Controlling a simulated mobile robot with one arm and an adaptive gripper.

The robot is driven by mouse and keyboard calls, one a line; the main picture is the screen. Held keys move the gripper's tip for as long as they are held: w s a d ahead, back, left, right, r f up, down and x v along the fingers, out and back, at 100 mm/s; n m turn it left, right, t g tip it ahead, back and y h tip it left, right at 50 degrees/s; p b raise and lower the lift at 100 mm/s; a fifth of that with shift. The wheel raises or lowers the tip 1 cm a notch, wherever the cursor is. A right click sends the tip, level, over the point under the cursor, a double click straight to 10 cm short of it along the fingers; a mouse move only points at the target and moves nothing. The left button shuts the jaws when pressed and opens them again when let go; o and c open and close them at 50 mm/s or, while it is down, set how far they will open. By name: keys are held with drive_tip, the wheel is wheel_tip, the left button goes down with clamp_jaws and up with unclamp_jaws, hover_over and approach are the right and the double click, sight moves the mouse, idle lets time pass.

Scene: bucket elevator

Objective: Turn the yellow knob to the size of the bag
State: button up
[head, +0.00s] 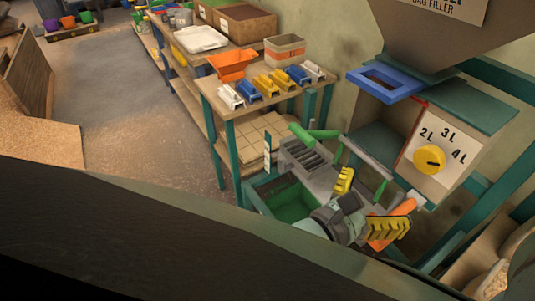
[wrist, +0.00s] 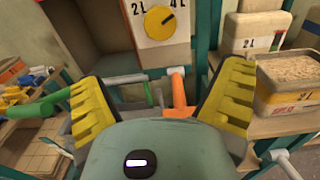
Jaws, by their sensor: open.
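The yellow knob (head: 429,158) sits on a pale dial plate marked 2L, 3L and 4L, on the front of the bag filler. Its dark mark seems to point towards 4L. In the wrist view the knob (wrist: 159,22) is at top centre, ahead of my gripper. My gripper (head: 366,205) has yellow ribbed fingers and is open, below and left of the knob, not touching it. In the wrist view the fingers of my gripper (wrist: 163,98) are wide apart. A beige bag-like block (wrist: 252,32) with a 2 L label stands at the right; I cannot tell if it is the bag.
An orange handle (wrist: 180,95) shows between my fingers in the wrist view. A green-ended lever (head: 320,133) stands left of the dial. A blue frame (head: 385,83) hangs under the hopper. A grain bin (wrist: 297,85) stands at the right. A workbench (head: 225,101) holds coloured scoops.

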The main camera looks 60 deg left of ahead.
sight(425, 163)
drive_tip(key=w, duration=1.5)
drive_tip(key=shift+w+d+r+p, duration=0.1)
drive_tip(key=shift+w+d+p, duration=0.15)
drive_tip(key=shift+d+p, duration=0.1)
drive_tip(key=c, duration=1.2)
